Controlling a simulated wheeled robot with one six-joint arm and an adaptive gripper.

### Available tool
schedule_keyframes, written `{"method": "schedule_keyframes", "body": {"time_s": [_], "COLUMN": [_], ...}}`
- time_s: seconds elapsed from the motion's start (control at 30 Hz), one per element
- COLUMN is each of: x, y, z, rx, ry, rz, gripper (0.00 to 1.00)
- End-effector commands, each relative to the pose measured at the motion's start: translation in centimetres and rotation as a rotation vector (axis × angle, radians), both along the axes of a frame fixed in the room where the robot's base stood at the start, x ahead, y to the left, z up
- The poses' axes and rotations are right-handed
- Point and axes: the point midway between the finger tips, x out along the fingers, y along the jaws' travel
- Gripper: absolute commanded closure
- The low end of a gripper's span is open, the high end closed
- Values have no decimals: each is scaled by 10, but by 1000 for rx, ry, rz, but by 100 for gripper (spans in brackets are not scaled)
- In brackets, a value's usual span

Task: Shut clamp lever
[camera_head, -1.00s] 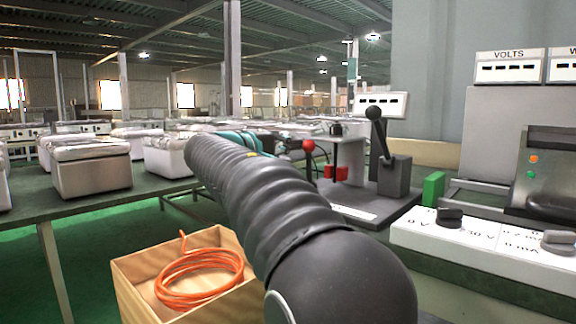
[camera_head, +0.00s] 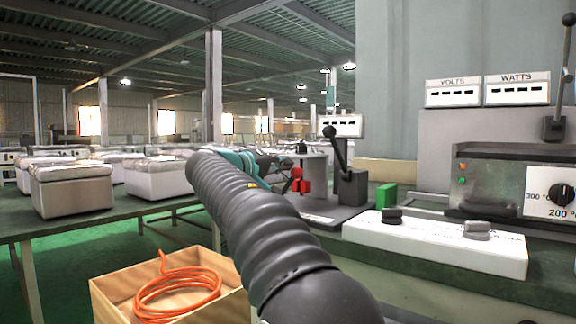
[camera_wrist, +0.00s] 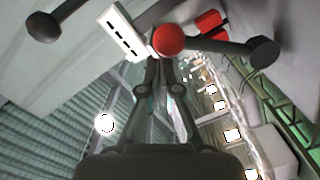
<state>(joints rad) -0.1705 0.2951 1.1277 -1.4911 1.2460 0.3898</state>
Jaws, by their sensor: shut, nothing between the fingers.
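A lever with a red ball (camera_head: 297,173) stands at the bench station, close by red parts (camera_head: 305,186). A black-knobbed lever (camera_head: 339,150) rises, tilted, from a dark grey block just right of it. I cannot tell for certain which is the clamp lever. My gripper (camera_wrist: 163,65) is shut and empty. In the wrist view its fingertips lie just below the red ball (camera_wrist: 169,40); I cannot tell if they touch it. A black knob (camera_wrist: 264,52) shows to the right there. In the head view my arm partly hides the gripper.
A heater unit (camera_head: 490,180) with another tall lever (camera_head: 566,60) stands farther right. A wooden box (camera_head: 190,290) holds an orange cable (camera_head: 178,293) on the left.

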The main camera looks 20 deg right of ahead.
Motion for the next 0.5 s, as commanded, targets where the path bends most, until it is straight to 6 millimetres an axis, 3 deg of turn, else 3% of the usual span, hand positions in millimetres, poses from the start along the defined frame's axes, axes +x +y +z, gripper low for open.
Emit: {"method": "schedule_keyframes", "body": {"time_s": [0.5], "x": [0], "y": [-8], "z": [-3], "rx": [1], "ry": [3], "rz": [-13], "gripper": [100]}}
